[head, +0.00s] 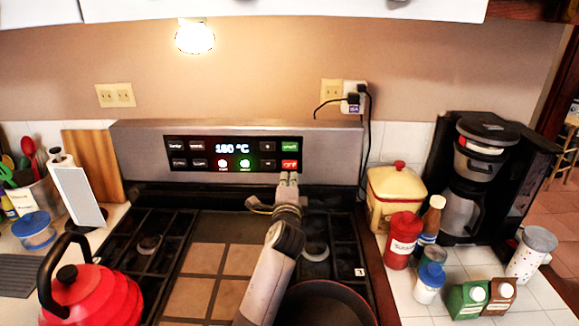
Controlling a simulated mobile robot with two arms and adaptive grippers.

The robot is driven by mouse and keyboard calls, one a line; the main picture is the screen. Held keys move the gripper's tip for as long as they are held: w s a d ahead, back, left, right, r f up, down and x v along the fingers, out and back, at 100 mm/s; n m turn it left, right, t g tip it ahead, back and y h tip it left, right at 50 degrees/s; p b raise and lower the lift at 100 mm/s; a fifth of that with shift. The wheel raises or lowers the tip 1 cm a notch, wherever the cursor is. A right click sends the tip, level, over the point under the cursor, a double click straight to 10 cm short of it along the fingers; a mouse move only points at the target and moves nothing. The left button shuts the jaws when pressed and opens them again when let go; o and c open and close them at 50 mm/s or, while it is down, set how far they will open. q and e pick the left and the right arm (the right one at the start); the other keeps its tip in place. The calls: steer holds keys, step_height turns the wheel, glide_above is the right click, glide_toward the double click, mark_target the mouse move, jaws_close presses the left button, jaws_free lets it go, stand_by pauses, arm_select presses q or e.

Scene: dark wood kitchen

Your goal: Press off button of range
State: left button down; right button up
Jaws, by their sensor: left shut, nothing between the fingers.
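The range's control panel (235,152) stands upright at the back of the stove, with a lit display (232,148) that appears to read 160 °C. The red off button (290,164) is at the panel's lower right, below a green button (290,146). My left gripper (288,178) is shut and empty, its fingertips pointing up just below the red button in the picture. I cannot tell whether the tips touch the panel. My right gripper is not in view.
A red kettle (92,292) stands at the left front of the stove and a dark pan (322,302) at the right front. A yellow canister (394,195), bottles and a coffee maker (480,175) crowd the right counter. The tiled stovetop middle (207,259) is clear.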

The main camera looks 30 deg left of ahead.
mark_target(290, 163)
arm_select(q)
steer(key=x, duration=0.6)
steer(key=shift+w+a+p, duration=0.1)
steer(key=shift+w+p, duration=0.1)
steer(key=shift+p, duration=0.1)
